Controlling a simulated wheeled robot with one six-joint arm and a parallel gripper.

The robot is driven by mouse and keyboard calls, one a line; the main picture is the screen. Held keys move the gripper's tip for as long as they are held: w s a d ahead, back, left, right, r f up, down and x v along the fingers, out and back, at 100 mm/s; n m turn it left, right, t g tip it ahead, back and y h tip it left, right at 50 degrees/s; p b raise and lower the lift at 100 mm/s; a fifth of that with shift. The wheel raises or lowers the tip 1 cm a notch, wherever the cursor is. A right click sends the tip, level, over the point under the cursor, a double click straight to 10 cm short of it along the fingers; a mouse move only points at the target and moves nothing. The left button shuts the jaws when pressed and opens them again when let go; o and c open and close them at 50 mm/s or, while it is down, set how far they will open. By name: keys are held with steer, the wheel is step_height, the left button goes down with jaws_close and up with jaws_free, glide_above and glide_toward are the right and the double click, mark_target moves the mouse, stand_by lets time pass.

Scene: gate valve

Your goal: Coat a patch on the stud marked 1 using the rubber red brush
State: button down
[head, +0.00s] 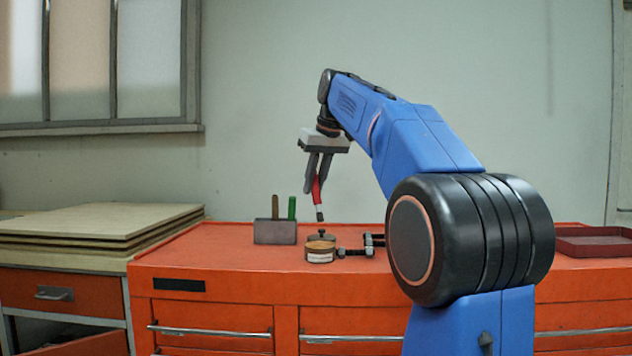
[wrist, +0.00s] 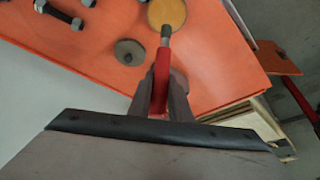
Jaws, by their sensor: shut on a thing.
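My gripper (head: 313,188) is shut on the red brush (head: 317,192), which points downward with a dark tip. The brush also shows in the wrist view (wrist: 161,88), where its tip overlaps the near edge of the open tin (wrist: 172,10) with a yellow-brown surface. In the head view the tip hangs above the tin (head: 320,255), apart from it. Dark threaded studs (head: 354,252) lie on the orange bench top right of the tin. Studs with nuts show at the wrist view's upper left (wrist: 60,14). I cannot read any number on them.
A grey holder (head: 275,232) with a brown and a green handle stands left of the tin. A round grey lid (wrist: 129,53) lies beside the tin. A dark red tray (head: 595,241) is at the right. Stacked boards (head: 95,222) stand left of the orange bench (head: 210,262).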

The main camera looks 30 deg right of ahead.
mark_target(314, 200)
steer(key=shift+f, duration=2.45)
steer(key=shift+f, duration=0.6)
steer(key=shift+r, duration=3.55)
steer(key=shift+a, duration=0.1)
